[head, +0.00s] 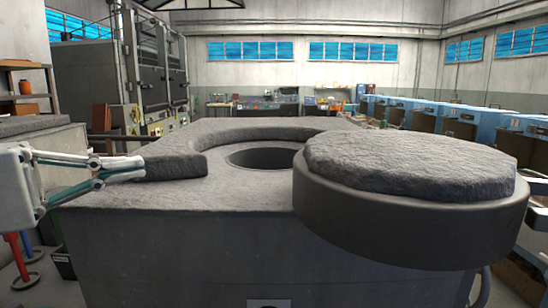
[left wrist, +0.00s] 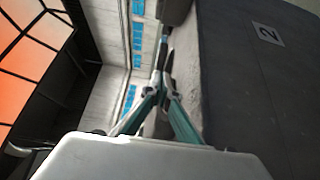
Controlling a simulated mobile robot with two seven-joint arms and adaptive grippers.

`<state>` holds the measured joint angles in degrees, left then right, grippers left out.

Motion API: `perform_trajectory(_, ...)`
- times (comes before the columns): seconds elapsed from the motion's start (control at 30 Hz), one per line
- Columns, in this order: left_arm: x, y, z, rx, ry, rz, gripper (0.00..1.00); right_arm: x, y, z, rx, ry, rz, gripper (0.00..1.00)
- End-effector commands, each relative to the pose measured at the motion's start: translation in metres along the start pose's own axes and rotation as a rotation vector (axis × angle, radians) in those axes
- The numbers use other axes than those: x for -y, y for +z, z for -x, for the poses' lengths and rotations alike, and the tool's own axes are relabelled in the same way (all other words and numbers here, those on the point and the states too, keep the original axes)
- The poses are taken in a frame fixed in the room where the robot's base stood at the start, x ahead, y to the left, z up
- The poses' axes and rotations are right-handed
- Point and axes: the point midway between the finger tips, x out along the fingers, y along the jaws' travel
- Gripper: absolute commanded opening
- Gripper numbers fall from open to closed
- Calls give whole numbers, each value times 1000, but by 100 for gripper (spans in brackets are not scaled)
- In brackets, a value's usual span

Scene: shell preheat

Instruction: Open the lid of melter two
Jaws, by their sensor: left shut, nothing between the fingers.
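Melter two (head: 180,240) is a large grey block in front of me, and its number plate with a 2 (left wrist: 268,35) shows in the left wrist view. Its round opening (head: 258,158) is partly uncovered, with a raised curved rim around the far side. The lid (head: 410,215), a thick round disc with a rough top, is swung out to the right, overhanging the front edge. My left gripper (head: 142,168) is shut and empty at the melter's left edge, beside the rim's left end and well apart from the lid. It also shows in the left wrist view (left wrist: 164,48).
A tall dark cabinet (head: 120,70) stands at the back left, and a shelf (head: 28,95) is at the far left. A row of blue machines (head: 455,118) runs along the right. The air above the melter's left half is clear.

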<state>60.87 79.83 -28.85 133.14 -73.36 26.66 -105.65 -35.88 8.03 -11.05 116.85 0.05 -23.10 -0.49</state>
Motion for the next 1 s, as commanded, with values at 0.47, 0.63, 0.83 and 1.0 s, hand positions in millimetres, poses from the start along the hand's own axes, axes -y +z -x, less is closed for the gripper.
perform_trajectory(0.47,-8,3,-51,4,6,-6,0,0,-27,9,-26,-7,-19,40)
perform_trajectory(0.63,-7,2,-78,3,5,-5,0,3,-27,14,-22,-14,-26,40)
perform_trajectory(0.83,-7,2,-111,3,5,-3,0,6,-24,18,-12,-19,-33,40)
perform_trajectory(1.0,-6,3,-142,3,5,-3,0,5,-30,20,-18,-19,-38,40)
